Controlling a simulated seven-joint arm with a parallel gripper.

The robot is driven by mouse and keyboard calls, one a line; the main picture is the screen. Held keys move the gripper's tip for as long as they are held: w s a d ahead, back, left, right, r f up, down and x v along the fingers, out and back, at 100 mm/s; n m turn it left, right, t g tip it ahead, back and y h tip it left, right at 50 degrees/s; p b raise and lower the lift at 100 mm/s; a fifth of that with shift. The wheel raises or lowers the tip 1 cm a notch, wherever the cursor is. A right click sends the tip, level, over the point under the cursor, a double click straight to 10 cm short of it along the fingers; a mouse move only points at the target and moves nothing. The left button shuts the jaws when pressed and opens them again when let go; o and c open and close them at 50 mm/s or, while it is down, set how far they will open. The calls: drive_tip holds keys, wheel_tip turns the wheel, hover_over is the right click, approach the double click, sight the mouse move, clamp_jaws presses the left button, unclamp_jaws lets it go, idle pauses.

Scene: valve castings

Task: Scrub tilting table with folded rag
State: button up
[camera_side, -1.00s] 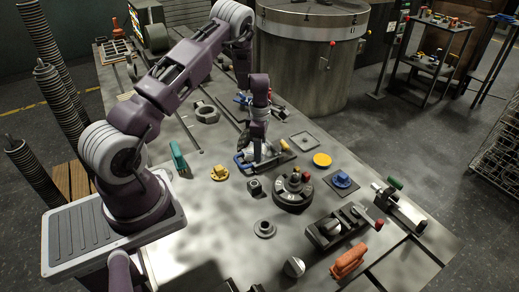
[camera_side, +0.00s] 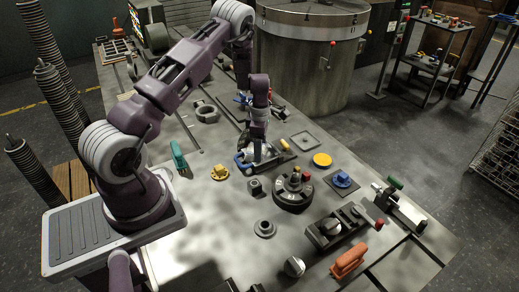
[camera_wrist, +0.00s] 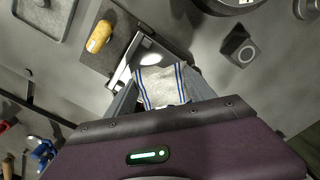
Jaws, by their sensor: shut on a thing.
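My gripper (camera_side: 258,152) points down over the middle of the bench in the side view. In the wrist view my gripper (camera_wrist: 163,80) is shut on the folded rag (camera_wrist: 161,88), a white cloth with blue stripes. The rag overlaps the edge of a flat dark plate with a bright metal edge (camera_wrist: 112,66), which looks like the tilting table. A yellow cylindrical piece (camera_wrist: 99,37) lies on this plate; it also shows in the side view (camera_side: 285,145). Whether the rag touches the plate's face is hard to tell. In the side view the arm partly hides rag and plate.
A round dark fixture with knobs (camera_side: 292,193) stands in front of the gripper. A yellow disc (camera_side: 322,160), a blue part (camera_side: 342,180), a yellow part (camera_side: 220,173) and a teal brush-like tool (camera_side: 179,158) lie around it.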

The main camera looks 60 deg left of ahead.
drive_tip(key=shift+w+a, duration=0.15)
drive_tip(key=shift+a, duration=0.05)
drive_tip(key=shift+r, duration=3.45)
drive_tip(key=shift+r, duration=0.1)
